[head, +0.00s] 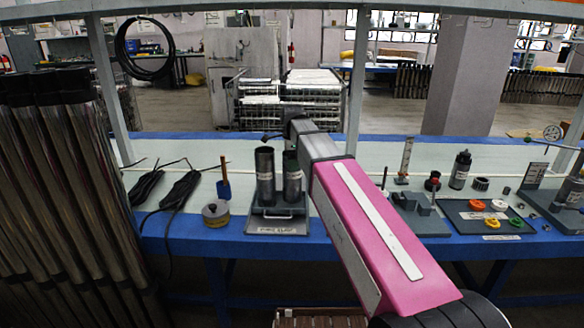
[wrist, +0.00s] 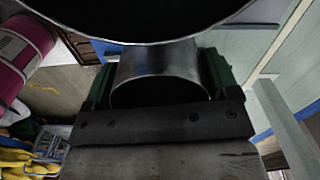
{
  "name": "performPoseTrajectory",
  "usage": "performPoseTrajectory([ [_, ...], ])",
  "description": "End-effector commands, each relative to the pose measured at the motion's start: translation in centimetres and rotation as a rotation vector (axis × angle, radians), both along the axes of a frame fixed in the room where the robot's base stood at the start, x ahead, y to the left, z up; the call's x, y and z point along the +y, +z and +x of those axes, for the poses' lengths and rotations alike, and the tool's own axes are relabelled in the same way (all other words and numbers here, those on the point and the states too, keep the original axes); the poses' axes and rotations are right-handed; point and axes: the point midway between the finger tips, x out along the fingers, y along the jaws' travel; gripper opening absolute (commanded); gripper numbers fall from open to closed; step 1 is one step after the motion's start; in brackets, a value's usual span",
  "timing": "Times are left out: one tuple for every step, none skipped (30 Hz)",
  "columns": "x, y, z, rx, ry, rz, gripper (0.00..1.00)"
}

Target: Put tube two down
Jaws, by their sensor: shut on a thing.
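Two dark metal tubes stand upright side by side at the grey holder (head: 278,228) on the blue-edged bench. The left tube (head: 265,180) has a pale label and an open top. The right tube (head: 292,186) also has a pale label, and my arm partly hides it. My gripper (head: 290,158) is at the upper part of the right tube. In the wrist view, the green jaws (wrist: 160,85) are shut around a shiny tube (wrist: 158,62). A large dark round rim fills the top of that view. Whether the held tube's bottom rests on the holder is hard to tell.
Black cables lie farther left. A grey fixture (head: 418,215) and a tray with coloured rings (head: 490,232) are to the right. Bench posts rise behind.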

Motion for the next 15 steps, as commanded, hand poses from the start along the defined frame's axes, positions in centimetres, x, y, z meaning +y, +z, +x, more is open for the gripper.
performPoseTrajectory([
  [0.0,-0.7,-0.1,0.001,0.000,0.000,0.47],
  [0.0,-1.1,-0.1,0.001,0.000,0.000,0.47],
  [0.0,-1.7,-0.1,0.001,0.000,0.000,0.47],
  [0.0,-2.0,-0.1,0.001,0.000,0.000,0.47],
  [0.0,-2.2,-0.1,0.001,0.000,0.000,0.47],
  [0.0,-2.4,0.0,0.000,0.000,0.000,0.47],
  [0.0,-2.5,0.0,0.000,0.000,0.000,0.47],
  [0.0,-2.5,0.0,-0.001,0.000,0.000,0.47],
  [0.0,-2.5,0.0,-0.001,0.000,0.000,0.47],
  [0.0,-2.5,0.0,-0.001,0.000,0.000,0.47],
  [0.0,-2.5,0.0,-0.001,0.000,0.000,0.47],
  [0.0,-2.5,0.0,-0.001,0.000,0.000,0.47],
  [0.0,-2.5,0.0,-0.001,0.000,0.000,0.47],
  [0.0,-2.5,0.0,-0.001,0.000,0.000,0.47],
  [0.0,-2.5,0.0,-0.001,0.000,0.000,0.47],
])
